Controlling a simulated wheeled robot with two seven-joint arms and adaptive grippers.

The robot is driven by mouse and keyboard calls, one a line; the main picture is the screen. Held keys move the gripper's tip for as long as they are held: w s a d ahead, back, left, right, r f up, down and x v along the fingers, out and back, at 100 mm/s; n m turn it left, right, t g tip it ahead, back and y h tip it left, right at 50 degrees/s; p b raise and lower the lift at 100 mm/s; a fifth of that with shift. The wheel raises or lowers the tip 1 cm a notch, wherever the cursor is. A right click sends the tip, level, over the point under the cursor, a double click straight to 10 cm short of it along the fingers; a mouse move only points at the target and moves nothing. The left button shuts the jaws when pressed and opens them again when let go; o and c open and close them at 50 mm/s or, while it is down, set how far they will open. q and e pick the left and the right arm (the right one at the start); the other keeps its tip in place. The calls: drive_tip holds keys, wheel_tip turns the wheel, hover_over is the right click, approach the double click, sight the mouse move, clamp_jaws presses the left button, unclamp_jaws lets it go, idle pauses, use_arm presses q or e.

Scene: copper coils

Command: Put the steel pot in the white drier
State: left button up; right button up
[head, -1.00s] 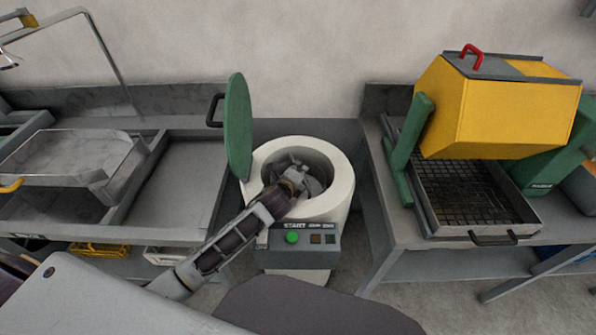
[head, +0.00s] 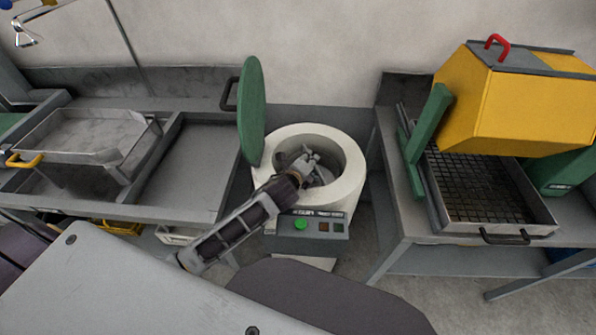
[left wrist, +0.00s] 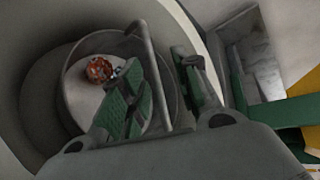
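The white drier (head: 347,187) stands between two benches, its round top open and its green lid (head: 251,110) swung up on the left. My left gripper (head: 309,160) reaches into the drum. In the left wrist view, the steel pot (left wrist: 70,97) sits inside the drum with an orange-red coil (left wrist: 99,69) in it. The pot's arched handle (left wrist: 153,70) runs between my left gripper's green-padded fingers (left wrist: 165,85). The fingers stand apart with gaps beside the handle. The pot is mostly hidden in the head view. My right gripper is not in view.
A yellow hopper (head: 515,105) with a red handle stands over a black-mesh tray (head: 490,240) on the right bench. The left bench holds a shallow metal tray (head: 85,150) and a flat empty basin. The drier's control panel with a green button (head: 301,224) faces me.

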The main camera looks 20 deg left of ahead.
use_arm(q)
drive_tip(key=v, duration=0.9)
drive_tip(key=shift+r, duration=0.2)
idle(0.4)
drive_tip(key=shift+s+a, duration=0.15)
drive_tip(key=shift+s, duration=0.05)
